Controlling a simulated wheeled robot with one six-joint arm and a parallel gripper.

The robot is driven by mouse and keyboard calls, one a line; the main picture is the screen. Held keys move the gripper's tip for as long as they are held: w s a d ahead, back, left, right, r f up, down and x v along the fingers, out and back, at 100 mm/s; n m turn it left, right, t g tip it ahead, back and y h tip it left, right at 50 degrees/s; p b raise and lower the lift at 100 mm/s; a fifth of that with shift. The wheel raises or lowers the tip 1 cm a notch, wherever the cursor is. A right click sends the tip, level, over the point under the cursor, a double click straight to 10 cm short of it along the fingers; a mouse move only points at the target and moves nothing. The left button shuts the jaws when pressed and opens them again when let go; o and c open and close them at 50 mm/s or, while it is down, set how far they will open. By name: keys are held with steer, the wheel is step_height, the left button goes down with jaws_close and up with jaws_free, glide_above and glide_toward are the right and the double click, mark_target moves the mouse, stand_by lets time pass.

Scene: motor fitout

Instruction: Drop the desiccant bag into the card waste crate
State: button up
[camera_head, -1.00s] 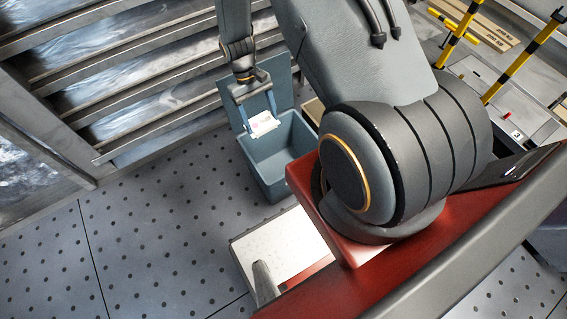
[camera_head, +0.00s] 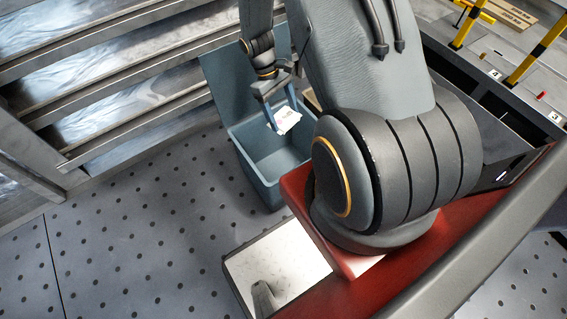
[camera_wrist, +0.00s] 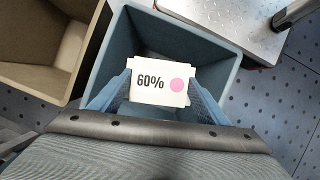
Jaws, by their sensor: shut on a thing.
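My gripper (camera_head: 281,117) points down and is shut on the desiccant bag (camera_head: 286,121), a small white packet. In the wrist view the bag (camera_wrist: 160,84) shows "60%" in black print and a pink dot, between the two blue fingers of my gripper (camera_wrist: 160,90). The bag hangs over the opening of a blue-grey crate (camera_head: 251,163), which also shows in the wrist view (camera_wrist: 217,70). No label on this crate is visible, so I cannot tell whether it is the card waste crate. The visible part of its inside looks empty.
A tan bin (camera_wrist: 77,42) stands beside the blue-grey crate in the wrist view. A tall blue-grey panel (camera_head: 222,85) rises behind the crate. A pale metal plate (camera_head: 277,262) lies near my red base. Perforated floor (camera_head: 140,220) is clear at the left.

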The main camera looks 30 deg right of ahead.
mark_target(279, 112)
steer(key=shift+w+d+f+b, duration=0.15)
steer(key=shift+d+f+b, duration=0.25)
steer(key=shift+f, duration=0.25)
step_height(279, 112, down, 6)
steer(key=b, duration=0.4)
steer(key=shift+a+r+b, duration=0.1)
steer(key=shift+r+b, duration=0.05)
steer(key=shift+b, duration=0.25)
steer(key=o, duration=1.2)
steer(key=p+v, duration=0.1)
steer(key=v, duration=0.6)
steer(key=shift+w+r, duration=0.15)
steer(key=shift+r, duration=0.2)
steer(key=shift+a, duration=0.1)
